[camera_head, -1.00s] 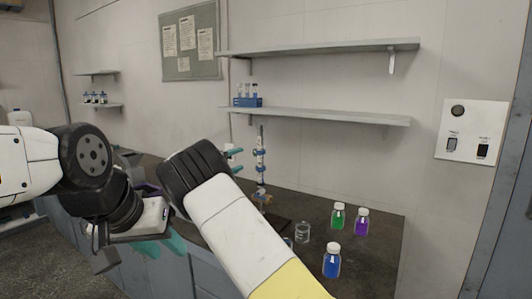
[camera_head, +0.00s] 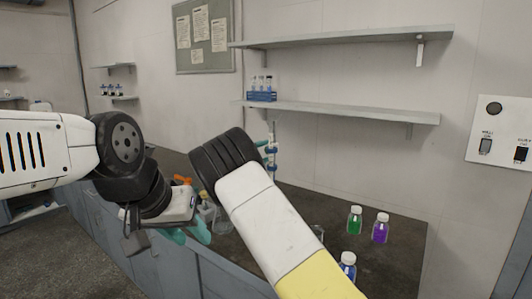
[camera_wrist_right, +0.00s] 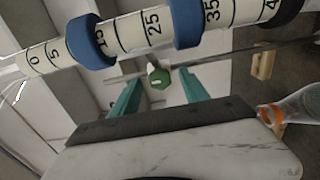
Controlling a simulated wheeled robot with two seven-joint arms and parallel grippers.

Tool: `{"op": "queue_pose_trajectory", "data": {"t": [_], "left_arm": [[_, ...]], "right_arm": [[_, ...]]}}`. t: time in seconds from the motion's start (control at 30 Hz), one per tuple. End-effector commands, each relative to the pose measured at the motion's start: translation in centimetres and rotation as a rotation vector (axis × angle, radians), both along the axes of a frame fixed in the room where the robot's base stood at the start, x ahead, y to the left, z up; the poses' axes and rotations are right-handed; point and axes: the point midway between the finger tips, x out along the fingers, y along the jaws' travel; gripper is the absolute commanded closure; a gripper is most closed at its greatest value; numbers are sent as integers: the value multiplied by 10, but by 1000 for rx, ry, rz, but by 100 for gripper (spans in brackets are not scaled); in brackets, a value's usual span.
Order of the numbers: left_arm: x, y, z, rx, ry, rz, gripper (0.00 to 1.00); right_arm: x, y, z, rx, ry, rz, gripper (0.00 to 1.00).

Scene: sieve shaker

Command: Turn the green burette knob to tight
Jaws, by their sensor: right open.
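The burette (camera_head: 271,158) stands upright on the bench in the head view, partly hidden by my right wrist. In the right wrist view the burette (camera_wrist_right: 130,32), with black scale marks and blue bands, crosses the top. The green knob (camera_wrist_right: 159,77) has a white mark and sits just below it. My right gripper (camera_wrist_right: 160,90) is open, its teal fingers on either side of the knob's line, with no visible contact. In the head view it is mostly hidden behind the wrist. My left gripper (camera_head: 190,238) is open and empty at the bench's front edge.
Green (camera_head: 354,220), purple (camera_head: 380,228) and blue (camera_head: 347,265) bottles stand on the bench (camera_head: 405,250) at right. A glass flask (camera_head: 222,222) is beside my left gripper. A lower shelf (camera_head: 350,113) with a blue tube rack (camera_head: 262,96) hangs above.

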Motion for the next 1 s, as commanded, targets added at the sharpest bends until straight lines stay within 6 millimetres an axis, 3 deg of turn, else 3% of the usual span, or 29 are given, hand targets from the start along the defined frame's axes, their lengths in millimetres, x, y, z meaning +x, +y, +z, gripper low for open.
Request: {"op": "queue_pose_trajectory", "data": {"t": [0.07, 0.3, 0.33, 1.0], "left_arm": [[0, 0, 0, 0, 0, 0, 64], [0, 0, 0, 0, 0, 0, 64], [0, 0, 0, 0, 0, 0, 64], [0, 0, 0, 0, 0, 0, 64]], "right_arm": [[0, 0, 0, 0, 0, 0, 51], [0, 0, 0, 0, 0, -1, 98], [0, 0, 0, 0, 0, -1, 100], [0, 0, -1, 304, -220, -1, 100]]}}
